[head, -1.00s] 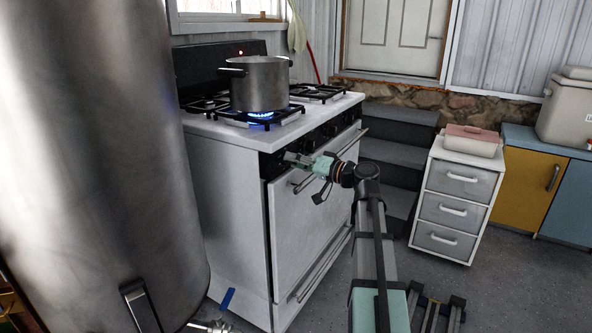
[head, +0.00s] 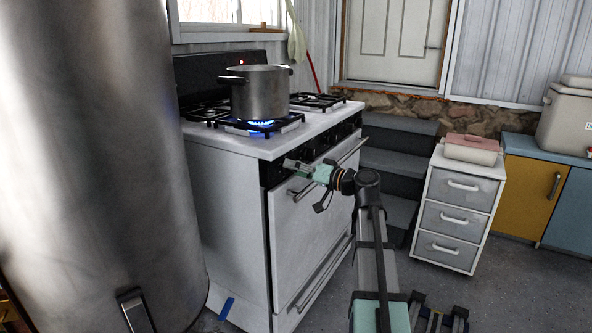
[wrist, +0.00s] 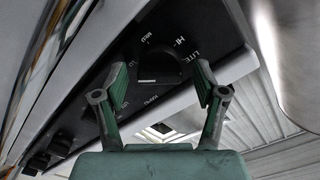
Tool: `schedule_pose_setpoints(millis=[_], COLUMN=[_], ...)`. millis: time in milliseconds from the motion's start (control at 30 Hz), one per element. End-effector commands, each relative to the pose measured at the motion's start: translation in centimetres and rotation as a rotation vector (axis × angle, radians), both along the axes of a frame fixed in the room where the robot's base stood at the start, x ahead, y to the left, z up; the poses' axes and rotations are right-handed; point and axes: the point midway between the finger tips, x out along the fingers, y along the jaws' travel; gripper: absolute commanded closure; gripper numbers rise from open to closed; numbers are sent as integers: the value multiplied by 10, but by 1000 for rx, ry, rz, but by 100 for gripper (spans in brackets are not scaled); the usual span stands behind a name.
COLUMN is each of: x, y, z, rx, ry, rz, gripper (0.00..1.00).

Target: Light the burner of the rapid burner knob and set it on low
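The black knob (wrist: 160,68) sits on the stove's dark control panel, with LITE, HI and MED printed around it and further labels below left. My gripper (wrist: 160,84) is open, one green-padded finger on each side of the knob; I cannot tell whether they touch it. In the head view my gripper (head: 290,164) is at the near end of the stove's front panel and hides the knob. A blue flame (head: 262,124) burns on the near burner under a steel pot (head: 261,93).
The white stove (head: 232,215) has an oven door handle (head: 330,168) close below my gripper. A large metal barrel (head: 95,170) fills the left. Grey steps (head: 395,160) and a white drawer unit (head: 452,215) stand to the right. Another knob (wrist: 38,160) is lower left.

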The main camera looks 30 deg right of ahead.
Motion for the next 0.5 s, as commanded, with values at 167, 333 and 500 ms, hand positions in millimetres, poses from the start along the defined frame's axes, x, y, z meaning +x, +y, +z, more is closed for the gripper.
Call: schedule_pose_setpoints(millis=[167, 333, 500], x=[-2, -14, -39], y=[-1, -9, -25], z=[0, 0, -1], rx=[0, 0, 0], ry=[0, 0, 0], rz=[0, -3, -4], gripper=[29, 29, 29])
